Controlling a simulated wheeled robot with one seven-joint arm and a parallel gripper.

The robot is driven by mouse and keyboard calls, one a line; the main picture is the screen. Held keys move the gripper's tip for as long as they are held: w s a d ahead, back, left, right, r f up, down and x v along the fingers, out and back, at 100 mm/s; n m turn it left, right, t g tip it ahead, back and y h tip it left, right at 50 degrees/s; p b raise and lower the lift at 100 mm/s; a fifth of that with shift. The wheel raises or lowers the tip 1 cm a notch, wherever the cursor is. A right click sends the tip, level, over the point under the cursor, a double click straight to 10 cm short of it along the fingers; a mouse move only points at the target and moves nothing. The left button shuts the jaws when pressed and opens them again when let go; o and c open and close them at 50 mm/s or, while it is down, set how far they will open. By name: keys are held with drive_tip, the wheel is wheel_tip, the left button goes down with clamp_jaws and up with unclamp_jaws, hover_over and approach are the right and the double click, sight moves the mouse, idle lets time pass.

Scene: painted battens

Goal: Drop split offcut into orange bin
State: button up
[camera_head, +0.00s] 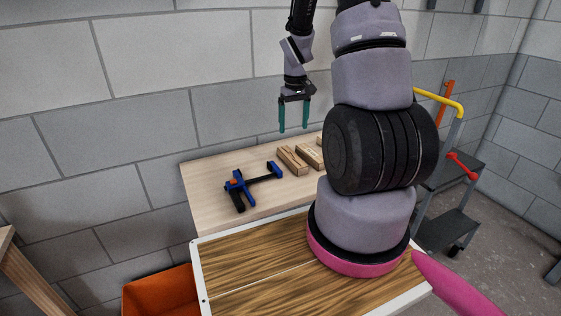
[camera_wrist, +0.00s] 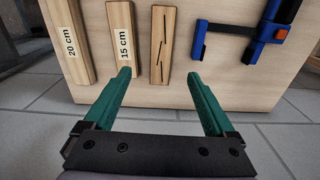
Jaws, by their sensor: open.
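The split offcut, a short pale batten with dark cracks (camera_wrist: 162,45), lies on the light wooden table between the 15 cm batten and a blue clamp in the wrist view. In the head view it appears to be the batten nearest the clamp (camera_head: 292,161). My gripper (camera_head: 293,129) is open and empty above the table's back edge. In the wrist view its green fingers (camera_wrist: 160,76) are spread wide, with the offcut's near end between them in the picture; no contact shows. The orange bin (camera_head: 160,294) stands at the lower left, partly hidden by the brown-topped surface.
The 15 cm batten (camera_wrist: 121,35) and 20 cm batten (camera_wrist: 68,42) lie beside the offcut. The blue clamp (camera_head: 240,187) lies on the table's left part. A block wall stands behind. My arm hides the table's right side.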

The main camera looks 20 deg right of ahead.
hover_over(292, 156)
wheel_tip(292, 156, down, 7)
drive_tip(key=shift+w+f, duration=0.1)
drive_tip(key=shift+f, duration=2.7)
drive_tip(key=shift+c, duration=0.3)
